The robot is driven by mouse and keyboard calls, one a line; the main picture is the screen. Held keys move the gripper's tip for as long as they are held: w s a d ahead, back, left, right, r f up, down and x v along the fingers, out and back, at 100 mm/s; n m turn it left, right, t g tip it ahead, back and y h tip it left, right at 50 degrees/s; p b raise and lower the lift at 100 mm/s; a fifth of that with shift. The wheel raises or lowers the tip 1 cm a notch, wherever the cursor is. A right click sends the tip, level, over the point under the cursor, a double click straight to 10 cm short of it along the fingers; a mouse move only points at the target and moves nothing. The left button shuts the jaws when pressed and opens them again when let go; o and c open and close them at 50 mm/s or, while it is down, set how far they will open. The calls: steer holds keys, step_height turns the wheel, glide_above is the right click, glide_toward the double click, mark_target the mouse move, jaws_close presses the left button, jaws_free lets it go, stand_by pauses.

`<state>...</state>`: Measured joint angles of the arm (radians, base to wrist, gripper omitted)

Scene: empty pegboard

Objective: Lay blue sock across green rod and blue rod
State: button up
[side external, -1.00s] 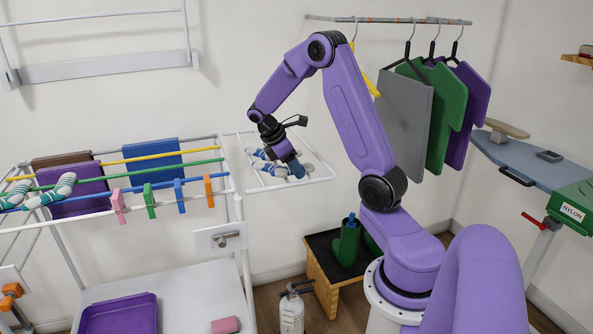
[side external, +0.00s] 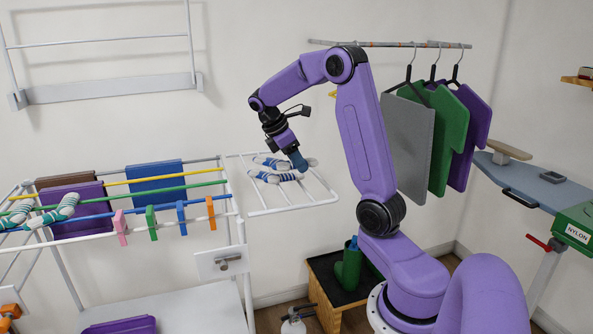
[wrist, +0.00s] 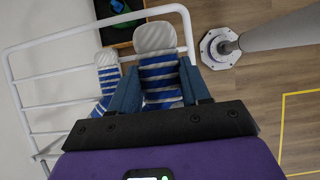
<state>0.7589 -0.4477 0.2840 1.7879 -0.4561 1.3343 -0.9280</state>
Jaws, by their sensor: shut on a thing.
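Two blue-and-white striped socks lie side by side on the small white wall rack. My gripper (side external: 299,163) is over their right ends and shut on the nearer blue sock (side external: 273,177). In the wrist view the blue sock (wrist: 158,73) sits between my two fingers, its pale end pointing away. The other striped sock (wrist: 109,80) is just left of the fingers there. On the drying rack at left, the green rod (side external: 150,192) runs behind the blue rod (side external: 105,215). Whether the held sock is clear of the wall rack cannot be told.
Teal-striped socks (side external: 65,207) lie across the left part of the rods. Several coloured clothespins, such as a pink one (side external: 120,227), hang at the front. Purple (side external: 82,193) and blue cloths (side external: 155,170) hang there too. The small wall rack (side external: 305,207) adjoins the drying rack.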

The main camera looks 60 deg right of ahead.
steer(key=shift+w, duration=0.1)
steer(key=w+a+n+t, duration=0.3)
steer(key=w+a+n, duration=0.3)
steer(key=w, duration=0.6)
steer(key=w+a+f+n+t, duration=0.1)
steer(key=w+a+n+t, duration=0.2)
steer(key=w, duration=0.9)
steer(key=w+a+n+t+y, duration=0.1)
steer(key=w+a+n+t, duration=0.2)
steer(key=w+a+n, duration=0.7)
steer(key=shift+w+f, duration=0.3)
steer(key=shift+w, duration=0.95)
steer(key=shift+a, duration=0.1)
step_height(320, 180, down, 6)
steer(key=shift+f, duration=0.25)
